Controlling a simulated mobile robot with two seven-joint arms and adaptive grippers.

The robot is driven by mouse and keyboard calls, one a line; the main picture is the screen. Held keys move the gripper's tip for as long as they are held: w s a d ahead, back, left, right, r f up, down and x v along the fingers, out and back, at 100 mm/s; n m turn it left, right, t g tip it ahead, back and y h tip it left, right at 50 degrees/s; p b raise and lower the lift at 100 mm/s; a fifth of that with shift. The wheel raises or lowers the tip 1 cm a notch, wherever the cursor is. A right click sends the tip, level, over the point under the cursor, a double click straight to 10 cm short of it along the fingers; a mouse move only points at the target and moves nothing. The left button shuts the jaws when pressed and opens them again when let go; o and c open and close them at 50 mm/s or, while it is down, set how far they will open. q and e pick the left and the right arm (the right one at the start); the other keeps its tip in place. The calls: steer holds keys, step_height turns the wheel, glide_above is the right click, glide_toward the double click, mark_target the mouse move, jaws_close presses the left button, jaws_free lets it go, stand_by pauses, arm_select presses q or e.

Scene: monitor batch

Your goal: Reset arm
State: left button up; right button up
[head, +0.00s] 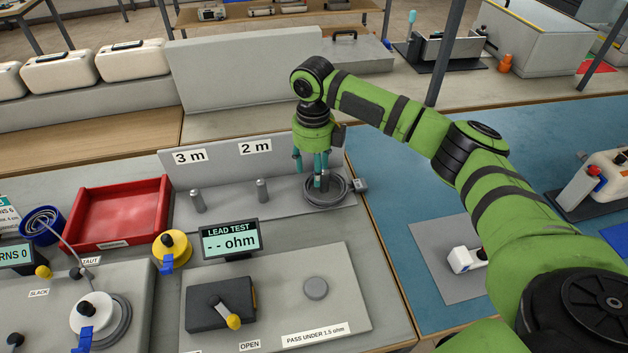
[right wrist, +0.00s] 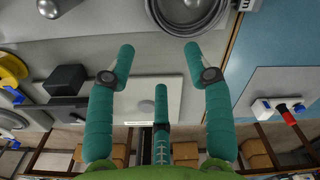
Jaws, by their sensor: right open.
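My right gripper (head: 312,174) hangs from the green arm, fingers down, above the right end of the grey peg rack (head: 230,212). Its teal fingers are spread and empty, also in the right wrist view (right wrist: 158,50). A grey cable coil (head: 340,196) with a small connector lies around the rack's right peg, just below the fingertips. In the right wrist view the coil (right wrist: 212,14) shows beyond the fingertips, with nothing between the fingers. Whether a fingertip touches the peg or coil, I cannot tell. My left gripper is not in view.
Two bare pegs (head: 262,190) stand left of the coil under "3 m" and "2 m" signs. The lead test display (head: 230,240) reads "-- ohm" above a panel with a lever (head: 233,320). A red tray (head: 120,215) is at left. The blue mat at right has open room.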

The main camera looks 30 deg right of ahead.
steer(key=shift+r, duration=0.65)
